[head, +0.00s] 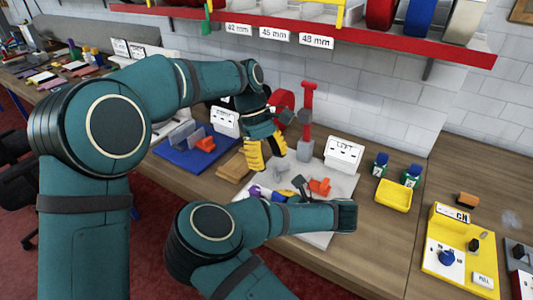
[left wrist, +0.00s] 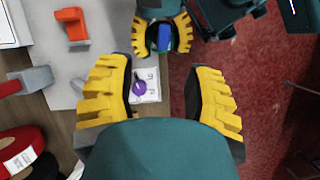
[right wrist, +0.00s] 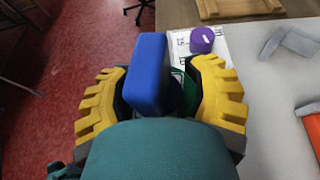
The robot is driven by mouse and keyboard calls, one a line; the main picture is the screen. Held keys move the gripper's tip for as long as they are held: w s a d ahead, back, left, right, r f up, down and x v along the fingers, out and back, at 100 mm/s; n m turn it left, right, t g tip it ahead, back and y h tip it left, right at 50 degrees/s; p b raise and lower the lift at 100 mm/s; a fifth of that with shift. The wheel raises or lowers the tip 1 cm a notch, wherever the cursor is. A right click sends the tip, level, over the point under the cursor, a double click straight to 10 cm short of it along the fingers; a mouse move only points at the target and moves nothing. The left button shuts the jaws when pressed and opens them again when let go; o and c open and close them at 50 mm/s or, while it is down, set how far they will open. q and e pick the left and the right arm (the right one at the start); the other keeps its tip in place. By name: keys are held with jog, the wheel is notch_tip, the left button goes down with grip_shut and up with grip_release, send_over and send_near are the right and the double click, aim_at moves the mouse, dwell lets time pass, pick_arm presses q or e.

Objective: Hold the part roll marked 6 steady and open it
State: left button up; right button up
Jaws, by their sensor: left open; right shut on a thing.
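My right gripper (right wrist: 158,72) is shut on a blue piece (right wrist: 148,72) with some green beside it. No mark 6 can be read on it, so I cannot tell whether this is the named part roll. The same blue piece (left wrist: 164,38) shows between the right fingers in the left wrist view. My left gripper (left wrist: 162,72) is open and empty, facing the right gripper across a short gap. In the head view the left gripper (head: 265,160) hangs over the bench; the right one is mostly hidden behind my forearm.
A purple knob-like thing (left wrist: 139,87) sits on a white printed card close by. An orange part (head: 319,187) stands on the pale board. A yellow tray (head: 393,195) and a yellow board (head: 460,245) lie to the right. A red shelf (head: 300,32) runs above the bench.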

aim_at(280, 194)
pick_arm(q)
jog(key=x, duration=1.1)
grip_shut()
jog(key=shift+r, duration=0.25)
dwell(0.4)
jog(key=shift+r, duration=0.8)
jog(key=shift+r, duration=0.15)
jog(key=shift+r, duration=1.95)
